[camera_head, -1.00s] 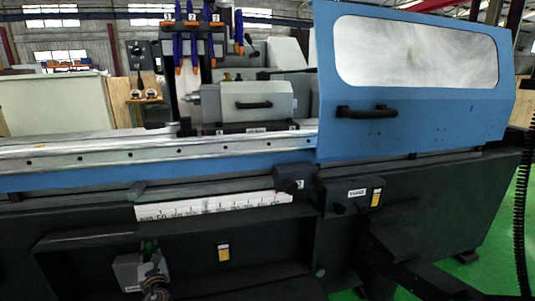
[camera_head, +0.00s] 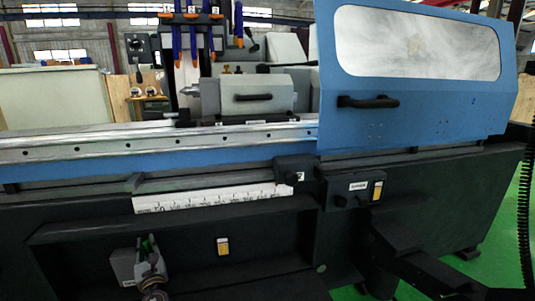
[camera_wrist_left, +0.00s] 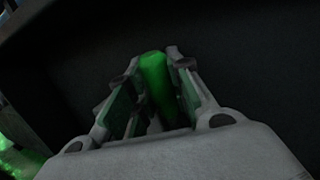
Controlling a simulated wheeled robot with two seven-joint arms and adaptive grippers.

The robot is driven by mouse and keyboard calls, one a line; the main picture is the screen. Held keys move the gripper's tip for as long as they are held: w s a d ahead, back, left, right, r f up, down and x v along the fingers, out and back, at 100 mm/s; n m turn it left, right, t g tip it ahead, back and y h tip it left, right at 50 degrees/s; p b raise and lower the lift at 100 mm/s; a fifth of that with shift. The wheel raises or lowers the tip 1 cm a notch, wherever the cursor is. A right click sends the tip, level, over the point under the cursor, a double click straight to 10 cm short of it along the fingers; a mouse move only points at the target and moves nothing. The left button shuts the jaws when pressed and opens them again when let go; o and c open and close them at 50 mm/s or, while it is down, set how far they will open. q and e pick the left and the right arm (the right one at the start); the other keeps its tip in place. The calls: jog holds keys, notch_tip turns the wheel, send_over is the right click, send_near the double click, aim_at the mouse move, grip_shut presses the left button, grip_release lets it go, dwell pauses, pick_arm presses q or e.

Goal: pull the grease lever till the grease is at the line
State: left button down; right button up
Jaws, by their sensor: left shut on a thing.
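The grease lever shows as a green grip (camera_wrist_left: 155,75) between the two fingers in the left wrist view. In the head view a small green part (camera_head: 151,242) sticks up beside a grey box (camera_head: 123,268) on the dark lower front of the machine. My left gripper (camera_head: 150,264) is at this box, shut on the green lever. The lever's lower part is hidden by the fingers. I cannot make out any grease level or line. My right gripper is not in view.
A white scale strip (camera_head: 211,199) runs above the recess. A yellow-and-white label (camera_head: 223,247) sits right of the lever. A blue hood (camera_head: 420,110) with a black handle covers the machine's right side. A dark control box (camera_head: 352,190) juts out at the front.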

pick_arm(q)
jog(key=shift+f, duration=0.15)
jog(key=shift+s+d+f+t+b, duration=0.1)
jog(key=shift+s+t+b, duration=0.3)
jog(key=shift+b, duration=0.9)
jog(key=shift+s+d+f+n+y+b, duration=0.1)
jog(key=shift+s+n+y+b, duration=0.2)
jog(key=shift+s+y+b, duration=0.15)
jog(key=shift+s, duration=0.1)
jog(key=shift+s+t, duration=0.15)
jog(key=shift+t, duration=0.15)
jog(key=shift+s+d+f+n+t+y, duration=0.1)
jog(key=shift+s+f+n+t+y, duration=0.05)
jog(key=shift+s+n+t+y, duration=0.15)
jog(key=shift+s+d+f+n+t+y, duration=0.1)
jog(key=shift+s+t+y, duration=0.15)
jog(key=shift+s, duration=0.15)
jog(key=shift+s+f, duration=0.1)
jog(key=c, duration=1.5)
grip_release()
jog(key=shift+c, duration=0.2)
